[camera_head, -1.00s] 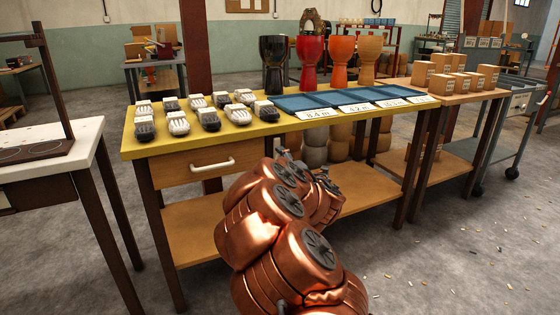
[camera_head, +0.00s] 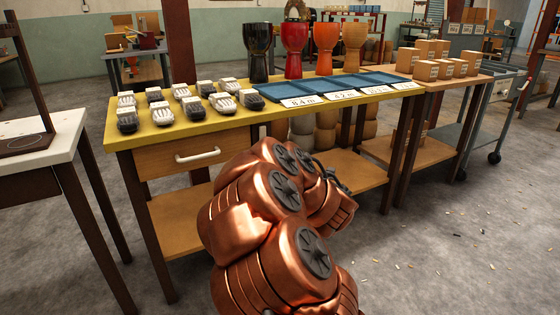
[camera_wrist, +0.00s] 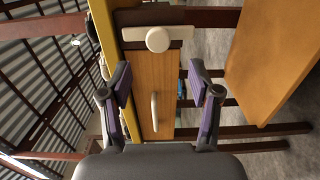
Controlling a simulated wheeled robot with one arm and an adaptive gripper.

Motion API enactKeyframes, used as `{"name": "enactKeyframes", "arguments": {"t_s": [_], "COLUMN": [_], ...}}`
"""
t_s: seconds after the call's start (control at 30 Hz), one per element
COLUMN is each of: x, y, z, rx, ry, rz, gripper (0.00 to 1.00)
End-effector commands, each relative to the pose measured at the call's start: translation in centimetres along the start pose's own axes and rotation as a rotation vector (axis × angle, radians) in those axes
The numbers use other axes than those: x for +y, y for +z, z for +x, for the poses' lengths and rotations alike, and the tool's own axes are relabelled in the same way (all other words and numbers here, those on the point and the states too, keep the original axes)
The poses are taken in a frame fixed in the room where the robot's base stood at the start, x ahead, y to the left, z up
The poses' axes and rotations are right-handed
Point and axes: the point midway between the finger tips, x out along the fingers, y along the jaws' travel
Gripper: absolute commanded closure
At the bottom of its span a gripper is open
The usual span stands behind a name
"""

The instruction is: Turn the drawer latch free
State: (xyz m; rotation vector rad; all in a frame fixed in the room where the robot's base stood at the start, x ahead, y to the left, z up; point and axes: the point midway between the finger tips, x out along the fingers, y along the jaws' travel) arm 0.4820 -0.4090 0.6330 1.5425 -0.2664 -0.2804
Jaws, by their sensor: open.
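The wooden drawer (camera_head: 180,155) with its white bar handle (camera_head: 198,155) is under the yellow tabletop and looks closed. In the wrist view, which is turned sideways, the drawer front (camera_wrist: 172,75) and handle (camera_wrist: 155,110) show in the middle. The latch (camera_wrist: 157,38), a pale plate with a round knob, lies across the dark strip at the drawer's end. My gripper (camera_wrist: 160,88) is open and empty. Its two dark fingers with purple pads stand apart before the drawer front, with the latch beyond their tips.
The yellow table (camera_head: 140,137) carries several brush-like items, blue trays (camera_head: 365,80) and goblet drums (camera_head: 295,50). A lower shelf (camera_head: 180,218) is below the drawer. A white-topped table (camera_head: 60,135) stands at left. Floor at right is mostly open, with small scraps.

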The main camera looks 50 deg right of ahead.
Motion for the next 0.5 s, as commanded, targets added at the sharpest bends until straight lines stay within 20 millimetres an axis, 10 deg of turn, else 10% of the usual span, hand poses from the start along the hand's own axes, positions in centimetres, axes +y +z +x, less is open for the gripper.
{"name": "enactKeyframes", "arguments": {"t_s": [0.5], "x": [0.1], "y": [-0.4], "z": [-1.5], "rx": [0.010], "ry": [0.004], "rz": [-0.002], "gripper": [0.38]}}
